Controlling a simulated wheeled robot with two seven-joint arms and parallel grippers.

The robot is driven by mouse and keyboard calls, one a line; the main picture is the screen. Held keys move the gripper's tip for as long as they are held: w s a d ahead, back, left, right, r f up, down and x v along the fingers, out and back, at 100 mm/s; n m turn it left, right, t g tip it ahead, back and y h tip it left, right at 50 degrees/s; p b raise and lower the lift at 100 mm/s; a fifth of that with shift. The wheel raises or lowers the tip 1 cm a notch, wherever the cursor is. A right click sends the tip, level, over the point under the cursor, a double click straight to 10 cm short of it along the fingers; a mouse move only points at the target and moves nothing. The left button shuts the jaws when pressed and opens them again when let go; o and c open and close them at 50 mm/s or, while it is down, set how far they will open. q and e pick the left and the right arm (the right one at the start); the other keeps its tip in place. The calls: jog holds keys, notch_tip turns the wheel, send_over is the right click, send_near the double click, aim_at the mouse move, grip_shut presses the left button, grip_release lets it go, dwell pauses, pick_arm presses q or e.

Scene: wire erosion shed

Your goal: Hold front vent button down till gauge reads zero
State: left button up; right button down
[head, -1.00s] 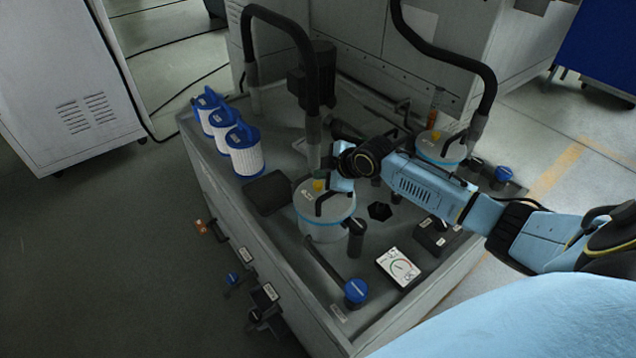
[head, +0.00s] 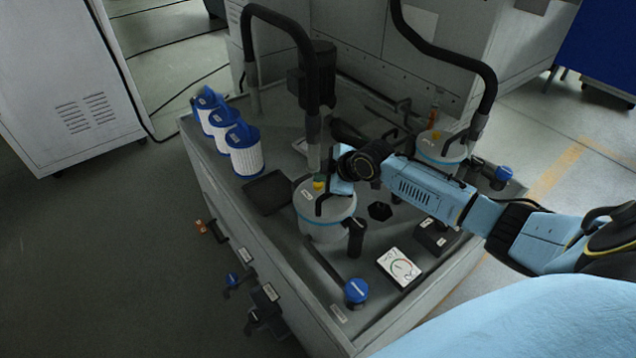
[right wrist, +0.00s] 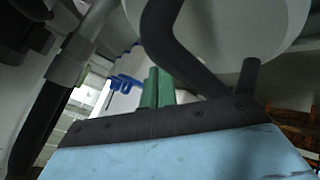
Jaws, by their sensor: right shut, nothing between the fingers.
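The front canister (head: 325,228), pale with a blue band, stands in the middle of the machine's top. A yellow vent button (head: 318,185) shows on its lid beside a black handle. My right gripper (head: 321,177) reaches in from the right, its tips just above or on the button; contact cannot be told. In the right wrist view its green fingertips (right wrist: 152,88) are together with nothing between them, and the button is hidden. The white dial gauge (head: 400,267) lies at the front right; its reading is too small to tell. My left gripper is out of view.
A second canister (head: 440,148) stands at the back right. Blue-topped filters (head: 245,150) line the left edge. A blue-topped knob (head: 356,291) sits near the front.

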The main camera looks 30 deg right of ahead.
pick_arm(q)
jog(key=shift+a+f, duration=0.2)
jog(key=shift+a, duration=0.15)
pick_arm(e)
jog(key=shift+f, duration=0.45)
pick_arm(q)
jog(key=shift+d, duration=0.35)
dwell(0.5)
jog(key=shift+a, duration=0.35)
pick_arm(e)
jog(key=shift+s, duration=0.1)
dwell(0.6)
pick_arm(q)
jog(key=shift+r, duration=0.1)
pick_arm(e)
jog(key=shift+r+p, duration=0.6)
jog(key=shift+r, duration=0.4)
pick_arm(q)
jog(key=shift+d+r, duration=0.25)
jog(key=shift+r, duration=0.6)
